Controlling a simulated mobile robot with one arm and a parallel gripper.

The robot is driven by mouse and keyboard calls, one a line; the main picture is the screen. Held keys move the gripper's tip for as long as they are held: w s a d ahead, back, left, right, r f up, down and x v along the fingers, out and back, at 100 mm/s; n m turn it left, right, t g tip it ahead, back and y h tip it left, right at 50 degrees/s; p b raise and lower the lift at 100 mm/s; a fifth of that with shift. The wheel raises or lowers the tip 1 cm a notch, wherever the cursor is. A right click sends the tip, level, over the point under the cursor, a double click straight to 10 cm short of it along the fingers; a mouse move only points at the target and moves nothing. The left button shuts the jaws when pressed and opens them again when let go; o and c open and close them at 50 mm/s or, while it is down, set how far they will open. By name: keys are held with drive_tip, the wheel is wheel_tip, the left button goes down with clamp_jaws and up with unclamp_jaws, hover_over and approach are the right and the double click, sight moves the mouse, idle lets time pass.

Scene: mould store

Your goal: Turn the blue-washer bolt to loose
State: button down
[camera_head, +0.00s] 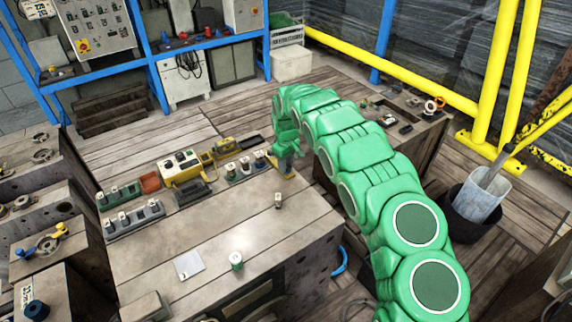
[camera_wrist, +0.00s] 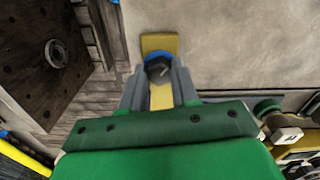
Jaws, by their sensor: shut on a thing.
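The blue-washer bolt shows in the wrist view as a dark head (camera_wrist: 158,69) with a blue washer (camera_wrist: 155,56) at its edge. It sits on a yellow base (camera_wrist: 160,42) at the bench's edge. My gripper (camera_wrist: 158,76) is shut on the bolt, with a grey finger on either side of its head. In the head view my gripper (camera_head: 286,160) points down at the bench's back right corner, over the yellow base (camera_head: 288,176). The bolt itself is hidden by my gripper there. The bolt's turn angle cannot be told.
Left of my gripper stand a small row of posts (camera_head: 246,168), a yellow control box (camera_head: 183,167) and grey blocks (camera_head: 135,220).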

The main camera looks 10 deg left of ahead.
drive_tip(key=n, duration=0.6)
drive_tip(key=shift+d+f, duration=0.1)
drive_tip(key=shift+f, duration=0.05)
drive_tip(key=n, duration=0.6)
drive_tip(key=shift+n, duration=0.4)
drive_tip(key=n, duration=1.1)
drive_tip(key=shift+n, duration=0.4)
drive_tip(key=c, duration=0.8)
unclamp_jaws()
drive_tip(key=shift+c, duration=0.2)
drive_tip(key=shift+r, duration=0.2)
